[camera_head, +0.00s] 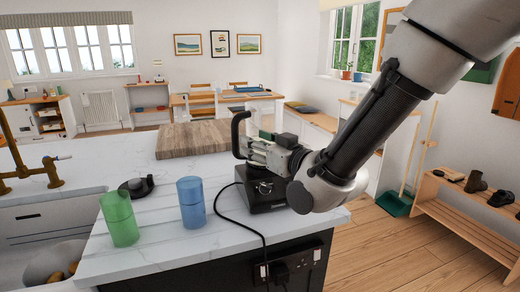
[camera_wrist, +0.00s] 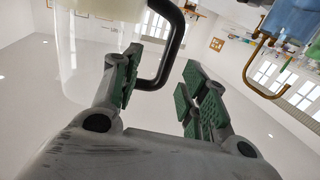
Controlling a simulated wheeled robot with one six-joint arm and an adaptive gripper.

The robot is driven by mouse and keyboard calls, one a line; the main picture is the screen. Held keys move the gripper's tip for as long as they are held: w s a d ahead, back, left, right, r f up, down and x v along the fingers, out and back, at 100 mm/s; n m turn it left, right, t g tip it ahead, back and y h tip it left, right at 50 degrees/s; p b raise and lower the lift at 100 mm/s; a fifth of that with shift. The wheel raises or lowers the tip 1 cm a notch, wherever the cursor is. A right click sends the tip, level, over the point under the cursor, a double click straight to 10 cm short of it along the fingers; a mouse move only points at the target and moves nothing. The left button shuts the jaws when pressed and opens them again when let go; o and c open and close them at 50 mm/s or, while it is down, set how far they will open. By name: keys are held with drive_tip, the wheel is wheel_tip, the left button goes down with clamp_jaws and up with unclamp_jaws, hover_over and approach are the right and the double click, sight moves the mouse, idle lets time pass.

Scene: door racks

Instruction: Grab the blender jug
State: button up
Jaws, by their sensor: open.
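The blender jug (camera_wrist: 92,45) is clear with a black loop handle (camera_wrist: 175,45); it fills the upper left of the wrist view. In the head view its handle (camera_head: 236,138) shows above the black blender base (camera_head: 264,194) on the counter, and much of the jug is hidden behind my gripper (camera_head: 256,146). My gripper, also in the wrist view (camera_wrist: 158,80), is open with green pads. The handle appears in the gap between the fingers, and the left finger overlaps the jug's edge. I cannot tell whether either finger touches it.
A green cup (camera_head: 120,218), a blue cup (camera_head: 191,203) and a black lid-like piece (camera_head: 136,186) stand left of the base. A wooden board (camera_head: 190,139) lies behind. A black cord (camera_head: 232,215) runs down to a socket. A brass tap (camera_head: 45,172) is at left.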

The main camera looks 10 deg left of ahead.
sight(237, 136)
drive_tip(key=x, duration=0.5)
drive_tip(key=s+x, duration=0.1)
drive_tip(key=x, duration=0.2)
drive_tip(key=shift+a+r, duration=0.35)
drive_tip(key=shift+a, duration=0.1)
drive_tip(key=shift+c, duration=0.2)
clamp_jaws()
drive_tip(key=shift+r, duration=0.15)
